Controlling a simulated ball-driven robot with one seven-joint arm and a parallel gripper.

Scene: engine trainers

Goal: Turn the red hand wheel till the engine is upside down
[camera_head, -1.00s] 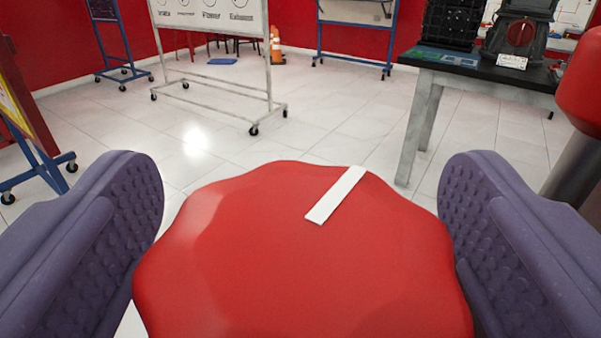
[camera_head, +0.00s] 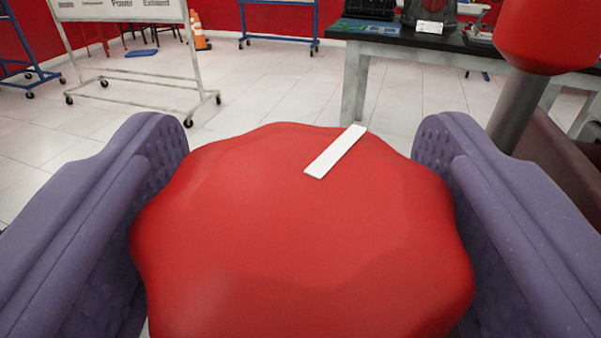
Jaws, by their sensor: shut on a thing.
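The red hand wheel (camera_head: 300,240) fills the lower middle of the view. It has a lobed edge and a white strip (camera_head: 335,152) on its top, slanting up to the right. My gripper (camera_head: 305,215) has its two purple ribbed fingers on either side of the wheel and is shut on it. The engine cannot be made out in this view.
A red knob (camera_head: 548,35) on a grey post (camera_head: 517,105) stands close at the upper right. A black-topped table (camera_head: 400,38) with equipment is behind. A whiteboard stand (camera_head: 135,60) and an orange cone (camera_head: 198,32) are at the back left. Open tiled floor lies between.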

